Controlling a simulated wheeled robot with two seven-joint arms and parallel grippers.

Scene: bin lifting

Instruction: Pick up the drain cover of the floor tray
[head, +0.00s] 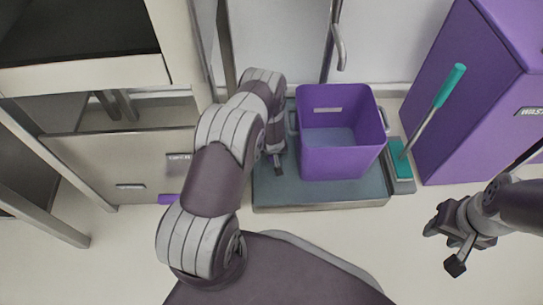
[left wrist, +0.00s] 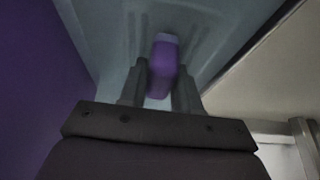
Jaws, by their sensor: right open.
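The grey floor tray (head: 320,195) lies on the floor with a purple bin (head: 345,160) standing in it. My left gripper (head: 277,162) reaches down into the tray, just left of the bin; my arm partly hides it. In the left wrist view, a small purple piece with a pale end (left wrist: 163,62), perhaps the drain cover's grip, sits between the two fingers of my left gripper (left wrist: 161,80). Whether the fingers touch it is unclear. The drain cover cannot be made out in the head view. My right gripper (head: 444,247) is open and empty above the floor at the right.
A teal-handled brush (head: 425,120) stands in a holder right of the tray. A large purple waste container (head: 450,110) stands behind it. A metal pipe (head: 338,45) hangs above the tray. Cabinets (head: 125,165) stand at the left. The front floor right of centre is clear.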

